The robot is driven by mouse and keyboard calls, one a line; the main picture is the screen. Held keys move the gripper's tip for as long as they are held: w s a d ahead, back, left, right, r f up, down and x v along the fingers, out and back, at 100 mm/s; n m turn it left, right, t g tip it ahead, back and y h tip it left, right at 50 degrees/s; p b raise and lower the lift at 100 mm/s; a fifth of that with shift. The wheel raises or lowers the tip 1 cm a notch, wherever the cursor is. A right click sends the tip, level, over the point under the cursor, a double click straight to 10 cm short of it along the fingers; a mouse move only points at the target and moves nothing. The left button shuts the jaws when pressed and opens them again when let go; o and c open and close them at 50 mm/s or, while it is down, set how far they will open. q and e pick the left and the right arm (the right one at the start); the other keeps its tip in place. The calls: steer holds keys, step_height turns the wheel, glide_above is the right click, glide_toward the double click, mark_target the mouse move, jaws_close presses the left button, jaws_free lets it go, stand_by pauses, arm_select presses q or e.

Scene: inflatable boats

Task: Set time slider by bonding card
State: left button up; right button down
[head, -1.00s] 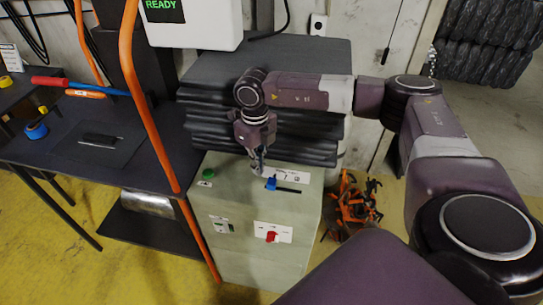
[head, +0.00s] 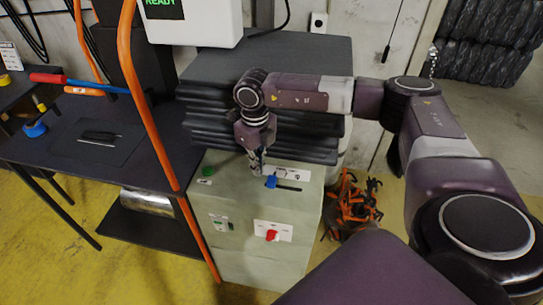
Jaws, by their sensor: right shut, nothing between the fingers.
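The time slider is a blue knob (head: 271,181) in a dark slot on top of the pale green cabinet (head: 235,250). The knob sits at the left end of the slot, and the slot runs to the right of it. My right gripper (head: 257,172) points down just left of and behind the knob. It is shut and empty; I cannot tell whether it touches the knob. A white label lies behind the slot, partly hidden by the gripper. I cannot make out a bonding card for certain. My left gripper is not in view.
The cabinet top has a green button (head: 208,170); its front has a red switch (head: 271,235). Dark stacked sheets (head: 310,140) rise behind. An orange hose (head: 150,120) hangs left, before a dark table (head: 50,150). A white box reading READY (head: 190,22) hangs above. Orange clamps (head: 355,205) lie right.

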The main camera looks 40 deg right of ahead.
mark_target(272, 179)
steer(key=shift+f, duration=0.2)
stand_by(0.5)
steer(key=shift+f+b, duration=1.85)
steer(key=shift+f, duration=0.4)
steer(key=shift+r, duration=0.2)
steer(key=shift+s, duration=0.1)
steer(key=shift+s+d+p, duration=0.35)
steer(key=shift+s+d, duration=1.05)
steer(key=shift+s, duration=0.1)
steer(key=shift+w+a, duration=0.45)
steer(key=shift+w, duration=0.05)
